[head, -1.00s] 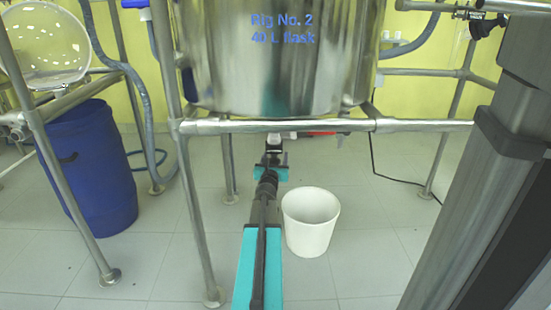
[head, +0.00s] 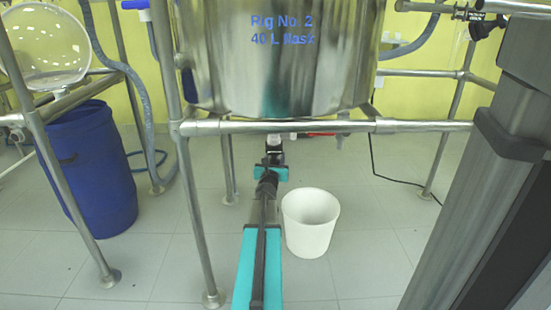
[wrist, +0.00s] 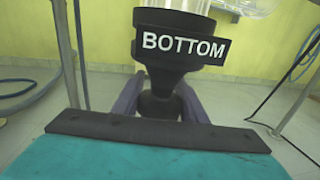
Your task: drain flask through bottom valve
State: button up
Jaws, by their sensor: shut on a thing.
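The steel vessel (head: 280,75) marked "Rig No. 2 40 L flask" hangs in the pipe frame at the centre of the head view. In the wrist view, the bottom valve (wrist: 172,72) is a black fitting under a clear neck, with a black "BOTTOM" label (wrist: 185,45). My gripper (wrist: 163,104) is shut on the valve's lower black part, its fingers on both sides. In the head view my gripper (head: 272,153) is below the vessel's underside, and the grip itself is too small to make out. The valve's outlet is hidden.
A white bucket (head: 310,238) stands on the floor, right of my arm. A frame rail (head: 275,126) crosses above my gripper, with a leg (head: 198,220) at left. A blue drum (head: 92,175) stands farther left. A red part (head: 322,134) shows under the vessel.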

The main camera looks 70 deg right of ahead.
aim_at(279, 160)
jog(key=shift+s+r+m+g+p, duration=0.2)
jog(key=shift+m+g+p, duration=0.45)
jog(key=shift+p, duration=1.2)
jog(key=g+p, duration=0.1)
jog(key=p, duration=0.1)
jog(key=m+g+p, duration=0.1)
jog(key=g+p, duration=0.1)
jog(key=shift+s+d+p, duration=0.1)
jog(key=shift+s+p, duration=0.15)
jog(key=shift+p, duration=0.1)
jog(key=shift+s+m+g+p, duration=0.1)
jog(key=shift+m+g+p, duration=0.3)
jog(key=shift+p, duration=0.2)
